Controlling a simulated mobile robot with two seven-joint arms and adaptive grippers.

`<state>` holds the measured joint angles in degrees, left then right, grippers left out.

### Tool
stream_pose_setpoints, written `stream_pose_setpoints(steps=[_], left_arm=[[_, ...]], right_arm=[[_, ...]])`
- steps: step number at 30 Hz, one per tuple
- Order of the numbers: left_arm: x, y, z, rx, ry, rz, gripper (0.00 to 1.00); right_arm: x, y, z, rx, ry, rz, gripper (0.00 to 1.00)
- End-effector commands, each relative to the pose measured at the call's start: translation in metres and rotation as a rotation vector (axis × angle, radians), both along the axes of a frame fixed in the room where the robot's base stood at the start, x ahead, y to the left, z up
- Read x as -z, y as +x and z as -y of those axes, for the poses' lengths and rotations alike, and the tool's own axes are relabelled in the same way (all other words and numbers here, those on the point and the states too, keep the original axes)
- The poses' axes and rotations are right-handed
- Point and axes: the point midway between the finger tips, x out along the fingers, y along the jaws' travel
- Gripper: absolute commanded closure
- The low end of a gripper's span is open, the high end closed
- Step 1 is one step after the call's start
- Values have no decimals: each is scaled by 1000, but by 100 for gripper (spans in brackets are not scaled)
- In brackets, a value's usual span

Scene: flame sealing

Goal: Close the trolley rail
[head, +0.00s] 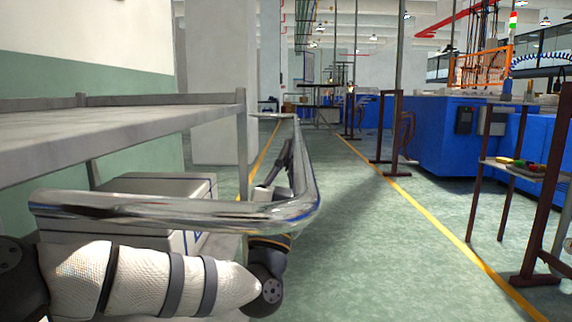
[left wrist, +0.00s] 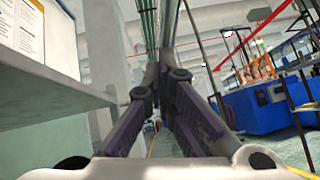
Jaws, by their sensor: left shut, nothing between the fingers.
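The trolley's shiny metal rail (head: 308,190) stands out in a bent loop from the left side of the head view, with its far arm running away from me. The trolley (head: 110,128) has a grey upper shelf at left. My left arm passes beneath the near part of the rail. My left gripper (head: 285,160) points up and away inside the bend, close to the rail's far arm; I cannot tell whether it touches it. In the left wrist view my left gripper's fingers (left wrist: 160,75) are together with nothing between them. My right gripper is not in view.
A grey box (head: 150,190) sits on the trolley below the upper shelf. A pale pillar (head: 222,80) stands behind. Blue machines (head: 445,140) and a dark-legged stand (head: 520,180) are at right. The green floor between has free room.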

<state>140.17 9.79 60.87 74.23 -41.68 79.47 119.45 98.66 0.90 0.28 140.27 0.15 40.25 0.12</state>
Motion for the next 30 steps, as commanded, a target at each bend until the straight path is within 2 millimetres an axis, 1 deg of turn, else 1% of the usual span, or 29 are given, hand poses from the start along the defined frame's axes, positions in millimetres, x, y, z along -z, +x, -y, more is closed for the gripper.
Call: stream_pose_setpoints(steps=[11, 14, 19, 21, 24, 30], left_arm=[[-47, -1, 9, 2, -5, 7, 100], [-56, 0, 9, 2, -58, 5, 100], [-74, 1, 8, 2, -220, 2, 100], [-84, 0, 6, 1, -268, 3, 100], [-101, -1, 1, -1, -280, 5, 100], [-123, -1, -10, 1, -305, 6, 100]], right_arm=[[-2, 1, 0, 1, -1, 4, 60], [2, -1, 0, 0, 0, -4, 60], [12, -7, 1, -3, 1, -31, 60], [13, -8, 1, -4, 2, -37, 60], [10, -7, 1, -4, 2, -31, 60], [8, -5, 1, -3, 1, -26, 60]])
